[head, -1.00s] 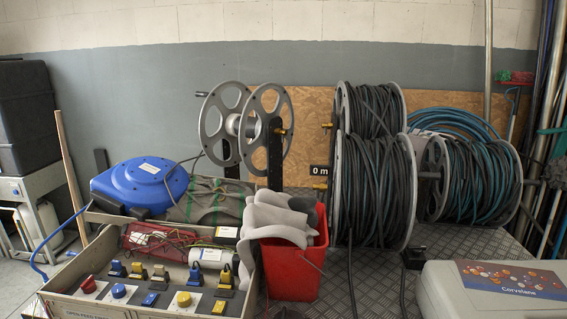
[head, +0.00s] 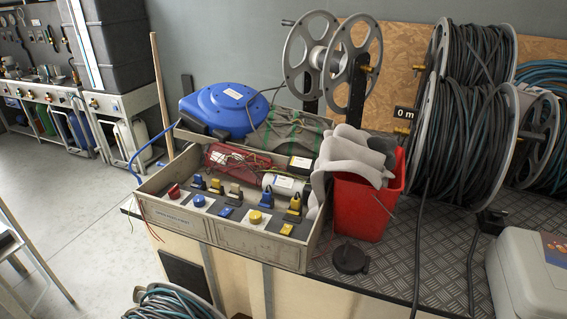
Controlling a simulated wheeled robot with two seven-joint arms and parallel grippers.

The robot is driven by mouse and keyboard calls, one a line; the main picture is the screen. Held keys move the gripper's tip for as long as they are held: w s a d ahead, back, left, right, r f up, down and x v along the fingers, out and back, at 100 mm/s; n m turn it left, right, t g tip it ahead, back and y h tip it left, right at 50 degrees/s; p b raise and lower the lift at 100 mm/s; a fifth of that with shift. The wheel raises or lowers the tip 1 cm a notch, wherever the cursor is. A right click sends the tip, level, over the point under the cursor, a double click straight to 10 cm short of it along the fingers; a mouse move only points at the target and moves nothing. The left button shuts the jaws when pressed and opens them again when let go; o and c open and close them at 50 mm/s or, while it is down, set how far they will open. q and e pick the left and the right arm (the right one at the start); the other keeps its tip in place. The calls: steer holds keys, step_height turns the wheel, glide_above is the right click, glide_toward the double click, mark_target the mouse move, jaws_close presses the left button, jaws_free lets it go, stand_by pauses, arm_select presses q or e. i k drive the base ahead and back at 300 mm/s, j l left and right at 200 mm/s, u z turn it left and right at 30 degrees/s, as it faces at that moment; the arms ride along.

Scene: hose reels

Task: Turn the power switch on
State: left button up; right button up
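A grey open-topped electrical box (head: 262,238) stands on the checker-plate bench in the head view. Its sloped front panel carries a red knob (head: 174,191), a blue knob (head: 199,201) and a yellow knob (head: 255,217). Which of these is the power switch I cannot tell; the lettering on the box front is too small to read. Neither of my grippers shows.
A red bucket (head: 358,208) with grey cloth stands right of the box, a black disc (head: 350,259) in front of it. A blue reel (head: 224,109) sits behind. Hose reels (head: 462,130) and a pale case (head: 535,280) are at right. The floor (head: 90,215) at left is mostly clear.

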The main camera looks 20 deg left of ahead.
mark_target(175, 193)
steer(key=u, duration=1.3)
